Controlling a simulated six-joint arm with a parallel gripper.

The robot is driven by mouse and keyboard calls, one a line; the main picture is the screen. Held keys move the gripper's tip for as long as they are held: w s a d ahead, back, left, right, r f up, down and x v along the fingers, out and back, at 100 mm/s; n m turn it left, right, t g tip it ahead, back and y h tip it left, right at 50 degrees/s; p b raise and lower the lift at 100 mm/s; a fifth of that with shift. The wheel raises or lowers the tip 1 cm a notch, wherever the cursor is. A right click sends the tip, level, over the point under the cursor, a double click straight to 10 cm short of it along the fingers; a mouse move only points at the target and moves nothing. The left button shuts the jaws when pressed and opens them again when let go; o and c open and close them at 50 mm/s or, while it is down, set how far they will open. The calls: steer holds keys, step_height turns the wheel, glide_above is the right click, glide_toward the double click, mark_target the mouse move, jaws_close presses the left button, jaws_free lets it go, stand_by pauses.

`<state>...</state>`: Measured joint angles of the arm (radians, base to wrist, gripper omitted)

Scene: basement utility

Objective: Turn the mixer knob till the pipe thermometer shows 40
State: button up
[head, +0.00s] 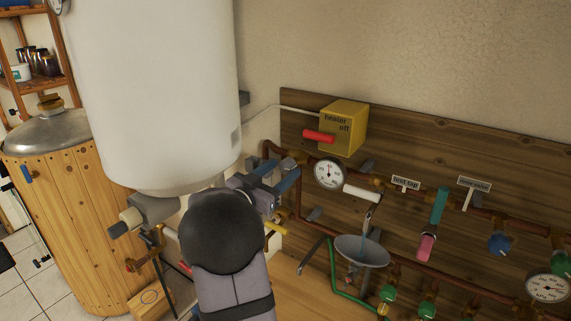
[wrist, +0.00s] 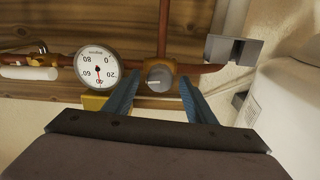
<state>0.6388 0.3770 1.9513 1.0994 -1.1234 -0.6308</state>
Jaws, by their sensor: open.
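The mixer knob (wrist: 159,77) is a round grey knob with a pale mark pointing left, on the copper pipe in the wrist view. My gripper (wrist: 160,80) is open, with one blue finger on each side of the knob; I cannot tell whether they touch it. The pipe thermometer (wrist: 98,68) is a white dial beside the knob, upside down in the wrist view. Its red needle seems to point close to 40. The dial also shows in the head view (head: 330,174), too small to read.
A white tank (head: 155,90) stands close at the left. A yellow heater box (head: 344,128) marked off, with a red lever, sits above the pipe.

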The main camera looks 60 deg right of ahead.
steer(key=shift+d+p, duration=0.35)
steer(key=shift+d, duration=0.95)
steer(key=c, duration=1.1)
steer(key=shift+o, duration=0.3)
steer(key=shift+f+m+b, duration=0.15)
steer(key=shift+m+b, duration=0.15)
steer(key=shift+b, duration=0.15)
steer(key=shift+m+b, duration=0.3)
steer(key=shift+b, duration=0.1)
steer(key=o, duration=1)
steer(key=shift+o, duration=0.2)
